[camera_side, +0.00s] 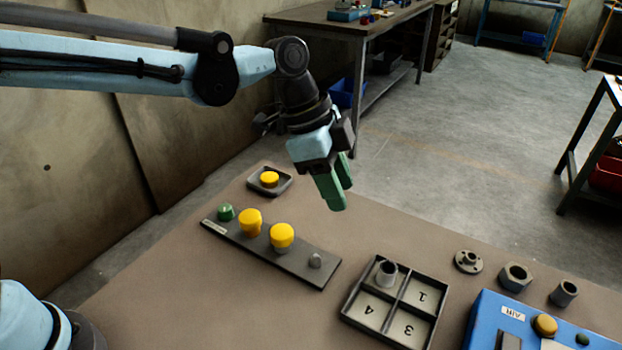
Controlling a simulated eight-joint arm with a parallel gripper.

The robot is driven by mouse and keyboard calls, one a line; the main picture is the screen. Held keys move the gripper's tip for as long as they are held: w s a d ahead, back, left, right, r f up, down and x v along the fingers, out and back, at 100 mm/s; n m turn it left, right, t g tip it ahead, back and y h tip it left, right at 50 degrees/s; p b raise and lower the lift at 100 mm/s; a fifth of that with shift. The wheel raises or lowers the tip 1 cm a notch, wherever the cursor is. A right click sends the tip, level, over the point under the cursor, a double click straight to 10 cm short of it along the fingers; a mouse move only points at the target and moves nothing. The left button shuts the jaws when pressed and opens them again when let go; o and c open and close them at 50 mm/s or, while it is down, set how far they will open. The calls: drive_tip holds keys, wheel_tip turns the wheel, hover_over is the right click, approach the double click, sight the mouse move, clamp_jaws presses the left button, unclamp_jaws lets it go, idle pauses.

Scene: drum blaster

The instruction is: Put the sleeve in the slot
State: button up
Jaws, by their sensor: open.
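A grey hollow cylinder, likely a sleeve (386,274), stands upright in the back left compartment of a dark divided tray (395,338). It hides that compartment's label. The other compartments are empty and show 1, 3 and what looks like an upside-down 4. A second grey hollow cylinder (564,293) stands on the table at the right; I cannot tell which one the task calls the sleeve. My gripper (342,197), with green fingers pointing down, is open and empty. It is above the table, behind and left of the tray, apart from both cylinders.
A grey flange (468,262) and a hex nut (515,278) lie right of the tray. A blue box marked AIR (487,318) stands front right. A dark bar (315,275) carries a green dome, two yellow caps and a bare grey peg. Behind it, a small dish (285,187) holds a yellow cap.

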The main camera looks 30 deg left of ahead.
drive_tip(key=s+a+n+t+y, duration=0.1)
drive_tip(key=s+a+n+t, duration=0.1)
drive_tip(key=s+a+n, duration=0.2)
drive_tip(key=s+a+n+t+y, duration=0.1)
drive_tip(key=s+a+n, duration=0.3)
drive_tip(key=a, duration=0.7)
drive_tip(key=s+a+n+t+y, duration=0.2)
drive_tip(key=s+a+n, duration=0.1)
drive_tip(key=a+n, duration=0.4)
drive_tip(key=shift+s+a+f+t, duration=0.4)
drive_tip(key=shift+a+f, duration=0.05)
drive_tip(key=shift+a, duration=0.3)
